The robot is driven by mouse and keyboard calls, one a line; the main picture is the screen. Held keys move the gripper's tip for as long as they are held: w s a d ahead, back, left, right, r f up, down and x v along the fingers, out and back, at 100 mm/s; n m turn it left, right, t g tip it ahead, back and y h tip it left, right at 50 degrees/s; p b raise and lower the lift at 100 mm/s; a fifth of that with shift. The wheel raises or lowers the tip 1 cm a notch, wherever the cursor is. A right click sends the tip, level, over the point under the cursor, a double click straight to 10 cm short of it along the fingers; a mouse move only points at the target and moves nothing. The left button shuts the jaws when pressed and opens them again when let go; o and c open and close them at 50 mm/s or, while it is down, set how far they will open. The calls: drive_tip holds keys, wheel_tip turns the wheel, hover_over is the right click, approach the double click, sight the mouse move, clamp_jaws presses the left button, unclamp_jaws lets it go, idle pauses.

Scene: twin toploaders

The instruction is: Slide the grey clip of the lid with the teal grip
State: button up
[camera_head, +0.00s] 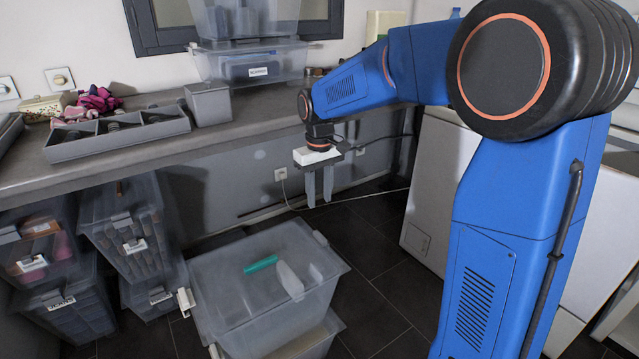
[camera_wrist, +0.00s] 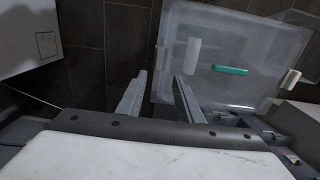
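The translucent lid (camera_head: 222,282) with the teal grip (camera_head: 261,263) lies on a clear storage box on the floor. The teal grip also shows in the wrist view (camera_wrist: 230,70). A pale grey clip-like piece (camera_head: 290,279) lies on the lid beside the teal grip, and a similar pale piece shows in the wrist view (camera_wrist: 193,53). A smaller light piece (camera_head: 320,238) sits at the lid's right edge. My gripper (camera_head: 319,190) is open and empty, pointing down, above and behind the box in the head view. In the wrist view its fingers (camera_wrist: 160,78) are apart near the lid's edge.
A light clip (camera_head: 184,301) sits at the box's left side. Clear bins (camera_head: 125,225) stand under the counter at left. The grey counter (camera_head: 160,147) holds a divided tray (camera_head: 118,130) and stacked boxes. Dark tiled floor (camera_head: 375,240) is free right of the box, before a white cabinet.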

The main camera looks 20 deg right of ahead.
drive_tip(key=shift+r, duration=1.95)
drive_tip(key=shift+s, duration=0.15)
drive_tip(key=s+d+r+m+t, duration=0.1)
drive_tip(key=s+d, duration=0.2)
drive_tip(key=s, duration=0.6)
drive_tip(key=s+d+r+m+t, duration=0.1)
drive_tip(key=s+d+r, duration=0.15)
drive_tip(key=s, duration=0.55)
drive_tip(key=s+d+f+t, duration=0.1)
drive_tip(key=s+f, duration=0.2)
drive_tip(key=s, duration=0.4)
drive_tip(key=s+d+f+m+t, duration=0.1)
drive_tip(key=s+d+f, duration=0.1)
drive_tip(key=s, duration=0.6)
drive_tip(key=shift+s+d+f+m+t, duration=0.2)
drive_tip(key=shift+f+m+t, duration=0.15)
drive_tip(key=shift+f, duration=0.3)
